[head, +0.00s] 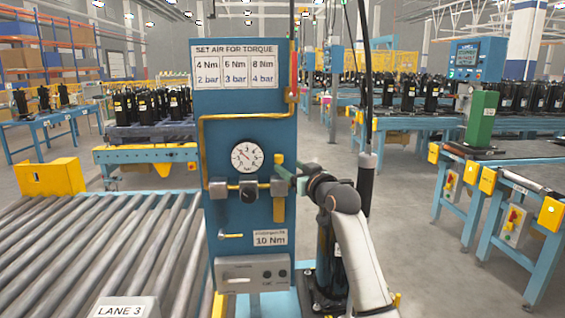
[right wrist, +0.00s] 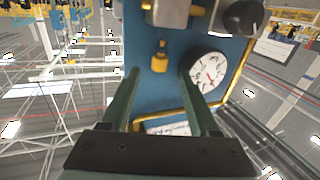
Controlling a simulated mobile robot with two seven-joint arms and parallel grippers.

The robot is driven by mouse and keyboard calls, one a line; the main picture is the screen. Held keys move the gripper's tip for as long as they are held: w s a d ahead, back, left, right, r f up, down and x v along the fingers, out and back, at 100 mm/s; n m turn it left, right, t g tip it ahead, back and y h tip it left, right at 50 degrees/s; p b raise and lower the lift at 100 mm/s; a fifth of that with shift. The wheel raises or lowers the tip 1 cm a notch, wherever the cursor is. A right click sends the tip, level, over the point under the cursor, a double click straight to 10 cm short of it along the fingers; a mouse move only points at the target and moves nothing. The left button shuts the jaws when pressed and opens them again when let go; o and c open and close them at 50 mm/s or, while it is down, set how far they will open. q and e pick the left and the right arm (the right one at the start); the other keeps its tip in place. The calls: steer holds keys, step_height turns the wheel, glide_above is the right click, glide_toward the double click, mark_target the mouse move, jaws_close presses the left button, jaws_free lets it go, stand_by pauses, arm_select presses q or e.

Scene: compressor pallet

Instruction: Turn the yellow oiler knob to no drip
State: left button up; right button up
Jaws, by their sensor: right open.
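The yellow oiler knob (head: 279,159) sits on top of a metal block (head: 279,187) on the blue panel (head: 225,109), right of the gauge. In the right wrist view, which is turned upside down, the yellow knob (right wrist: 160,58) lies below the metal block (right wrist: 168,12). My right gripper (head: 283,173) is at the panel's right side, close to the knob. In the wrist view its two green fingers (right wrist: 159,74) are apart, with the knob between and just beyond their tips. Contact cannot be made out. My left gripper is not in view.
The round gauge (head: 247,155) and black regulator knob (head: 248,191) are left of the oiler. A yellow pipe (head: 203,140) runs around the gauge. A dark hanging tool (head: 367,175) is right of the panel, near my arm. A roller conveyor (head: 90,250) fills the left.

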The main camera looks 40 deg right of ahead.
mark_target(280, 161)
steer(key=shift+w+d, duration=0.25)
steer(key=shift+w, duration=1.05)
steer(key=shift+w+d, duration=0.2)
steer(key=shift+w, duration=1.05)
jaws_close()
